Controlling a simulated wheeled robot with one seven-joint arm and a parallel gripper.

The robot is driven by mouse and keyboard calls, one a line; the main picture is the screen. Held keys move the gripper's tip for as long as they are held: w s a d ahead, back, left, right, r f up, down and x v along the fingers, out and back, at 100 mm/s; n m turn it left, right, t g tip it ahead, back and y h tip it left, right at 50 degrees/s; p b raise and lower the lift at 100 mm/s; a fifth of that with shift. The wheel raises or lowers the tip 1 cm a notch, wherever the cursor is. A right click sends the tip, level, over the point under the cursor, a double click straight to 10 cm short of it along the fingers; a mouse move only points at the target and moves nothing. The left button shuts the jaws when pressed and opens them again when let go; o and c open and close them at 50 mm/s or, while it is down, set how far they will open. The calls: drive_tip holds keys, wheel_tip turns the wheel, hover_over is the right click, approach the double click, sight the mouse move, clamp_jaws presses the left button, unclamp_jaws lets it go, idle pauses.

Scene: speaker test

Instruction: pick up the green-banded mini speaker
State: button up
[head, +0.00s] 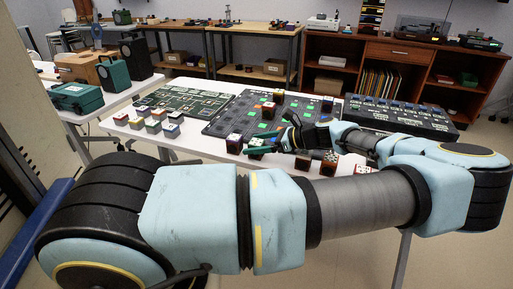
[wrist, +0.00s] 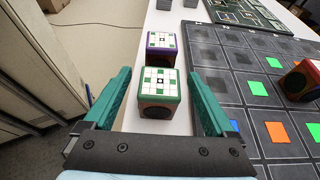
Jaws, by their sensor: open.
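The green-banded mini speaker (wrist: 158,88) is a small cube with a green band around its top and a white top patterned with green squares. It stands on the white table in the middle of the wrist view. My gripper (wrist: 159,76) is open, with one green finger to the left of this speaker and one to the right. Gaps show on both sides, and the fingers do not appear to touch it. In the head view my gripper (head: 275,142) is low over the table's near part, where the small cubes are hard to tell apart.
A purple-banded speaker (wrist: 163,47) stands just behind the green-banded one. A red-banded speaker (wrist: 303,80) sits on the dark grid board (wrist: 285,133) to the right. Several more small cubes (head: 153,126) stand at the table's left. The table's left edge is close to my left finger.

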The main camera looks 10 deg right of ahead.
clamp_jaws()
idle(0.8)
